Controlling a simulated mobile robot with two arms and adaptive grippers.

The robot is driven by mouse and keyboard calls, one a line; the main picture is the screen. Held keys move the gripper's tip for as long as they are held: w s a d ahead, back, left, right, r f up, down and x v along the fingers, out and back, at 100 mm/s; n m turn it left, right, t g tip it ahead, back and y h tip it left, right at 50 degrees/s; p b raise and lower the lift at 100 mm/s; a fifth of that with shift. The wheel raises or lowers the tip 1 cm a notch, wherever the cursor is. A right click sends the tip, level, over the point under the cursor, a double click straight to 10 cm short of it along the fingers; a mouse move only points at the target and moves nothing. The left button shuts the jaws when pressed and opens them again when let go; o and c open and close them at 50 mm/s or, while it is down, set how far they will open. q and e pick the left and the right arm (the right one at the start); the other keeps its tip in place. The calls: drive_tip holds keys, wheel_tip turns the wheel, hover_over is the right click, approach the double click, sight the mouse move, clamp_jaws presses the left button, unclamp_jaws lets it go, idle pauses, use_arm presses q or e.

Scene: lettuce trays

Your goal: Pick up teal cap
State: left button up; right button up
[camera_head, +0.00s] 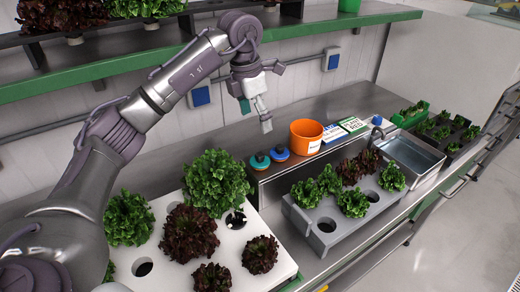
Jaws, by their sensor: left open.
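The teal cap (260,161) is a small round lid with a knob. It sits on the steel counter at the left end of a row of items, just left of a blue cap (279,153). My left gripper (288,92) is above and behind the caps, apart from them. Its fingers are spread wide, one pointing down and one out to the right, with nothing between them. My right gripper is out of view.
An orange bucket (306,138) stands right of the caps, with printed cards (352,125) beside it. A white tray (170,268) and a grey tray (325,237) hold lettuces in front. A steel sink (410,152) is at right. A green-edged shelf (110,68) runs behind.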

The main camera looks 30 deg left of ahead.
sight(259, 155)
use_arm(q)
drive_tip(key=f, duration=0.2)
drive_tip(key=f+p, duration=0.1)
drive_tip(key=f, duration=0.5)
drive_tip(key=shift+w+d+p, duration=0.25)
drive_tip(key=shift+w+p, duration=0.05)
drive_tip(key=shift+w, duration=0.05)
wheel_tip(259, 155, down, 5)
drive_tip(key=shift+d+r+p, duration=0.1)
drive_tip(key=shift+p, duration=1.05)
drive_tip(key=shift+w+f, duration=0.15)
drive_tip(key=shift+f, duration=0.2)
drive_tip(key=c, duration=0.9)
